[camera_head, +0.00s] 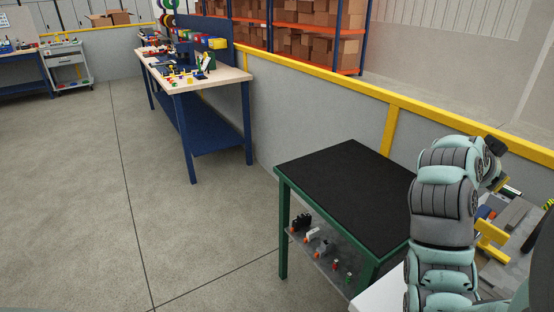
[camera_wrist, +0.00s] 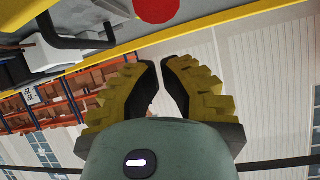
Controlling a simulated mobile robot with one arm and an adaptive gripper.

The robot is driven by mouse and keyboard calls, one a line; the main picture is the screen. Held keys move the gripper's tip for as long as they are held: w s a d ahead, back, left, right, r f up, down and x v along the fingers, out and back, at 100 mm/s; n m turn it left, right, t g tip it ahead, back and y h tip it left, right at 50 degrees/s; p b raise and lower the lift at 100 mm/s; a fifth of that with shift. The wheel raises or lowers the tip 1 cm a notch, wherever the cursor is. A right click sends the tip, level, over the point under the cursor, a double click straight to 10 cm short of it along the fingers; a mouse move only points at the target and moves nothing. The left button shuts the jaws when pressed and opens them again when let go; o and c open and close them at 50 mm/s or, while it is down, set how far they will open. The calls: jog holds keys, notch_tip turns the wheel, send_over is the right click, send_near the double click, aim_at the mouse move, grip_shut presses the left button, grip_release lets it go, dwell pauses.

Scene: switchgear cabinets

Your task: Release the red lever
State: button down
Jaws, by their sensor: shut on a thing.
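My gripper (camera_wrist: 160,75) shows in the wrist view with its two yellow, dark-edged fingers close together. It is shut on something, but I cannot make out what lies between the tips. A round red part (camera_wrist: 156,8) is cut off by the top edge of the wrist view, beyond the fingertips. I cannot tell whether it belongs to the red lever or whether the fingers touch it. In the head view my arm stands at the right, and the lever cannot be made out there.
In the wrist view a black bent handle (camera_wrist: 72,40) is at the upper left. In the head view a green table with a black top (camera_head: 345,190) stands left of my arm, with small parts on its lower shelf. A yellow-railed wall (camera_head: 390,130) runs behind. Floor is clear at left.

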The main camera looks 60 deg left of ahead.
jog(key=v, duration=0.7)
jog(key=shift+a+r+b, duration=0.15)
jog(key=shift+r+b, duration=0.1)
jog(key=shift+b, duration=0.1)
